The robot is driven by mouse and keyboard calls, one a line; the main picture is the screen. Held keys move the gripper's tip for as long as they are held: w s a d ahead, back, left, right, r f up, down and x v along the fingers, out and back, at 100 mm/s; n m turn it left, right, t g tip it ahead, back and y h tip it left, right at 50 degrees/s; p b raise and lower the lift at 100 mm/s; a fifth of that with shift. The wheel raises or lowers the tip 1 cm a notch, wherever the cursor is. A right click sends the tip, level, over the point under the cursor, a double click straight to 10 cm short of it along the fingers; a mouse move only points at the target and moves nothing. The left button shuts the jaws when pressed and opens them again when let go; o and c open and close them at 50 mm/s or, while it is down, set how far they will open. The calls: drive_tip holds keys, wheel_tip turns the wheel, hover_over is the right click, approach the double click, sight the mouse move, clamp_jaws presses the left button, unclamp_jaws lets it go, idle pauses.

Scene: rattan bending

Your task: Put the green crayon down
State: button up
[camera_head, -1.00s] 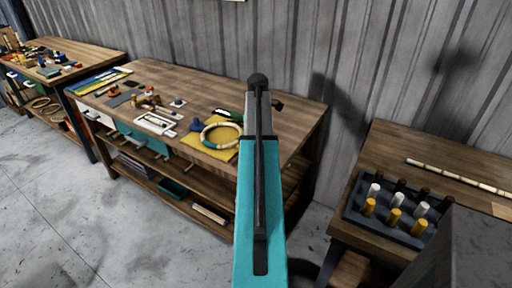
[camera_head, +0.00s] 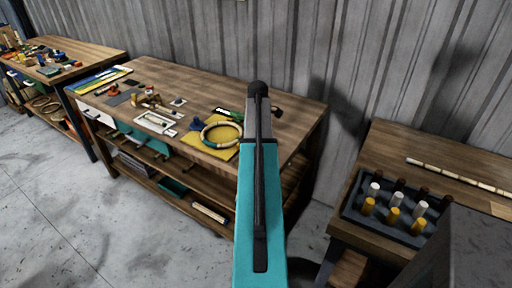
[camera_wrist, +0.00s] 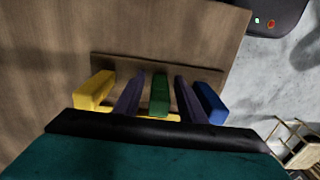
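In the wrist view the green crayon (camera_wrist: 160,95) is a short green block between the two dark fingers of my gripper (camera_wrist: 158,93). A narrow gap shows on each side of the crayon, so the fingers look open around it and not pressed on it. A yellow block (camera_wrist: 94,90) lies left of the fingers and a blue block (camera_wrist: 209,103) right of them. A flat wooden piece (camera_wrist: 115,65) is behind them. In the head view my arm hides the gripper and the green crayon cannot be made out.
The middle workbench (camera_head: 285,95) carries a ring on a yellow mat (camera_head: 222,150), a white frame (camera_head: 154,122) and small tools. A right bench (camera_head: 385,150) holds a dark tray (camera_head: 350,211) of pegs and a segmented rod (camera_head: 460,175). Bare wood shows around the wrist view's blocks.

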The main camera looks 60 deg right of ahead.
drive_tip(key=shift+r+b, duration=0.95)
drive_tip(key=shift+r, duration=5.2)
